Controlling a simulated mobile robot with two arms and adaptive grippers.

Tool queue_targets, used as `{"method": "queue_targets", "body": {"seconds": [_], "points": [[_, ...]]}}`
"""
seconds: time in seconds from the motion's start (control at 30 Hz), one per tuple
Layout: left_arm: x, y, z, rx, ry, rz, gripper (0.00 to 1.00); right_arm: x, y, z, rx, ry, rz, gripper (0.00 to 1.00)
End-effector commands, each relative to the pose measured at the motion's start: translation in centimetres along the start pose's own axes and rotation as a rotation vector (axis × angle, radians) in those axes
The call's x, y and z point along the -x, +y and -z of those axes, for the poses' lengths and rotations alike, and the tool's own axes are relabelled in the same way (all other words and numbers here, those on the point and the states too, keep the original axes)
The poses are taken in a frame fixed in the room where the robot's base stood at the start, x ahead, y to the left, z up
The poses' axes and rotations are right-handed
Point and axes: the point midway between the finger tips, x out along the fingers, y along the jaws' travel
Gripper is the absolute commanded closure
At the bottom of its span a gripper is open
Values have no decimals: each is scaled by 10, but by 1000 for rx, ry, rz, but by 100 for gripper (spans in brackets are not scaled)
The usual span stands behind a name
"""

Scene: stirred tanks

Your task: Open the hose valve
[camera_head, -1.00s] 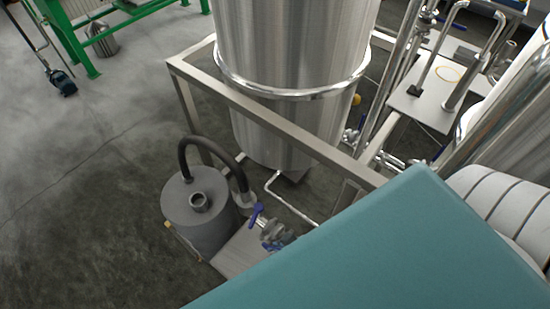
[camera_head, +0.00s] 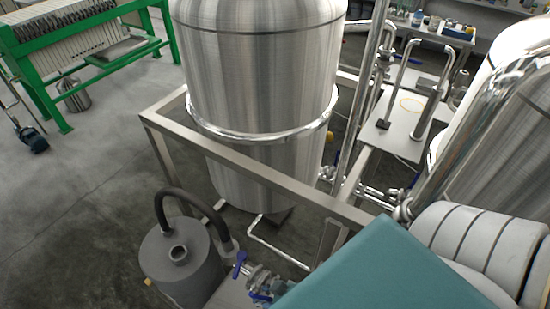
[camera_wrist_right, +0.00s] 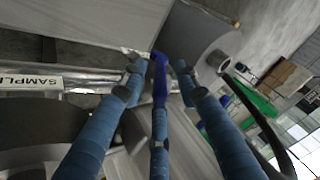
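The hose valve is a metal valve with a blue lever handle (camera_head: 240,263), low at the front beside a grey canister (camera_head: 180,262). A dark hose (camera_head: 183,196) arches over from the canister. My right gripper (camera_head: 268,291) is right beside the valve, mostly hidden by my teal body panel. In the right wrist view, its blue-wrapped fingers (camera_wrist_right: 159,82) are spread, and the blue handle (camera_wrist_right: 159,66) stands between their tips. Whether they touch it is not clear. My left gripper is not in view.
A steel frame (camera_head: 245,165) surrounds a tall steel tank (camera_head: 255,75) behind the valve. Pipes and a metal table (camera_head: 405,130) stand at the right. A green press frame (camera_head: 50,100) is at the far left.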

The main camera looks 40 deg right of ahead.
Motion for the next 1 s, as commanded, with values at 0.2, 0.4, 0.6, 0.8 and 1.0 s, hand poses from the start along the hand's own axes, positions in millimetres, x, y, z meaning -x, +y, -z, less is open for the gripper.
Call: {"method": "queue_targets", "body": {"seconds": [0.2, 0.4, 0.6, 0.8, 1.0], "points": [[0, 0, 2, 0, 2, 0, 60, 45, 0, -2, 1, -3, -1, 69], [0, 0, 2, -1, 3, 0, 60, 85, 0, -1, 1, -2, 0, 69], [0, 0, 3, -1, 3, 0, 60, 106, 0, -1, 0, -1, 0, 69], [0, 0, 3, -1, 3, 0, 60, 110, 0, 0, 0, 0, 0, 69], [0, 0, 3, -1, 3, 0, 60, 109, 0, 0, 0, 0, 0, 83]]}}
